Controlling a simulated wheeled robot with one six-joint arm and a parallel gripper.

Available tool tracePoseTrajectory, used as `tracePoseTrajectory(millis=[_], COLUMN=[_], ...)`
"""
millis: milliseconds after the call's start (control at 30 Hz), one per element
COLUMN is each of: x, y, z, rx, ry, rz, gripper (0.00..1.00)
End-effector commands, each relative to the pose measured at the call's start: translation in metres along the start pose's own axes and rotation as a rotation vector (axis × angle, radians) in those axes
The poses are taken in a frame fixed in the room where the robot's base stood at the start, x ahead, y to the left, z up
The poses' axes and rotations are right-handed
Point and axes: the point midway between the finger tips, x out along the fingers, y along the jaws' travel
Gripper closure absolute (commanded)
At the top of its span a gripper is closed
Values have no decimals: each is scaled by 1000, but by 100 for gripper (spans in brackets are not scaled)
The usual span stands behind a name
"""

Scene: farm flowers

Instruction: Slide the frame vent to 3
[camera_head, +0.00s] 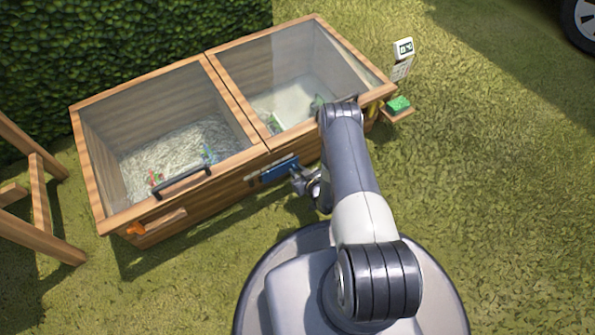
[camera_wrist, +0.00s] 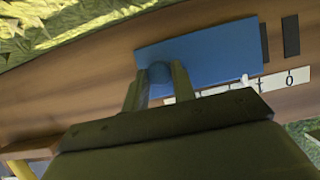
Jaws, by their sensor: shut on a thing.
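The frame vent is a blue sliding plate (camera_head: 279,171) on the front wall of the wooden cold frame. In the wrist view the blue plate (camera_wrist: 210,50) has a round blue knob (camera_wrist: 158,70) near its lower left. My gripper (camera_wrist: 157,80) has a finger on each side of this knob and is shut on it. My gripper (camera_head: 300,178) also shows at the plate's right part in the head view. A white scale strip (camera_wrist: 290,79) runs below the plate, with a 0 near its right end. My gripper hides much of the strip, so the plate's setting cannot be read.
The cold frame (camera_head: 205,190) has two glazed lids, the left with a dark handle (camera_head: 182,182). A green sponge-like block (camera_head: 398,104) lies on a small shelf at its right end. Wooden legs (camera_head: 40,195) stand at left. Dark slots (camera_wrist: 290,35) show beside the plate.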

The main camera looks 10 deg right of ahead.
Motion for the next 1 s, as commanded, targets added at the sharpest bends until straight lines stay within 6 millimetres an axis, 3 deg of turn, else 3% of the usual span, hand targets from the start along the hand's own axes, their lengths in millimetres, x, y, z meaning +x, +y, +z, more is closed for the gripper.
tracePoseTrajectory(millis=[200, 500, 800, 1000], x=[0, 0, 0, 0], y=[0, 2, 49, 63], z=[0, 0, -1, 0], rx=[0, 0, 1, 0], ry=[0, 1, 2, 1], rz=[0, 1, 5, 2], gripper=[100, 100, 100, 100])
